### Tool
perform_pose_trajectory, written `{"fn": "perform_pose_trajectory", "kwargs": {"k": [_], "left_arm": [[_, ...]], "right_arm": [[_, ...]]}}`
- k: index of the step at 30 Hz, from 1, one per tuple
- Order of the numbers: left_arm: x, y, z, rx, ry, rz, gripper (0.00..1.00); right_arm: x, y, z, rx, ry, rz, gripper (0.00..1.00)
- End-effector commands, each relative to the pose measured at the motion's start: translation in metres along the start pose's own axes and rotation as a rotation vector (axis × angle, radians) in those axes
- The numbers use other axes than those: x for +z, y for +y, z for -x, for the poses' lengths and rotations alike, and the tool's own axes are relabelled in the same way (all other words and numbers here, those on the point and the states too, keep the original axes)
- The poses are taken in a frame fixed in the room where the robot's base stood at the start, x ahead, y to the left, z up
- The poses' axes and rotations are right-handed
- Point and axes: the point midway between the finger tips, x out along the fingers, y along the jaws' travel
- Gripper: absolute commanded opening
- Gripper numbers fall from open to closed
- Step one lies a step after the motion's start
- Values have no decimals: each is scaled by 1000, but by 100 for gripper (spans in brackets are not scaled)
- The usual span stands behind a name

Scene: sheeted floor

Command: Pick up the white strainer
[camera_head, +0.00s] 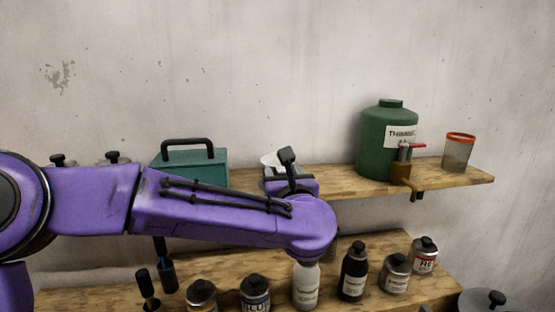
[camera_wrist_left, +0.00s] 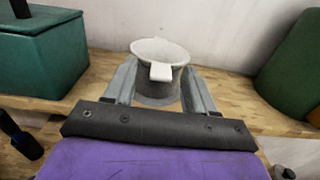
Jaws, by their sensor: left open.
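The white strainer (camera_wrist_left: 160,50) stands upright on the upper wooden shelf, with a white rim, a short white tab facing me and a greyish lower body. In the head view only part of its white rim (camera_head: 269,158) shows behind my left wrist. My left gripper (camera_wrist_left: 163,88) is open, with one finger on each side of the strainer's body. I cannot tell whether the fingers touch it. In the head view the fingers are mostly hidden behind the purple wrist. My right gripper is not in view.
A green toolbox (camera_head: 205,165) stands left of the strainer. A green thinner drum (camera_head: 383,150) with a tap and an orange-rimmed container (camera_head: 458,153) stand to the right. Several bottles and cans, including a black bottle (camera_head: 353,272), stand on the lower shelf. A wall rises behind.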

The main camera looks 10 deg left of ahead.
Motion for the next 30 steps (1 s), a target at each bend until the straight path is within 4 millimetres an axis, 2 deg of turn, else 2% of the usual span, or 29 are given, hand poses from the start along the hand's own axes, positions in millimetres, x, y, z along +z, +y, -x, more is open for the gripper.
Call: {"fn": "perform_pose_trajectory", "kwargs": {"k": [3,7,8,20,25,30], "left_arm": [[-1,0,0,0,0,0,55],[-1,0,0,0,0,0,13],[-1,0,1,0,0,0,8],[4,0,1,1,-1,1,8],[28,1,0,2,-2,7,8],[65,6,36,-1,-6,7,8]], "right_arm": [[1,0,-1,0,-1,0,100],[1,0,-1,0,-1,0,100],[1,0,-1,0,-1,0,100],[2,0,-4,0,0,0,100],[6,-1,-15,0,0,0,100],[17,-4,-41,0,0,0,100]]}}
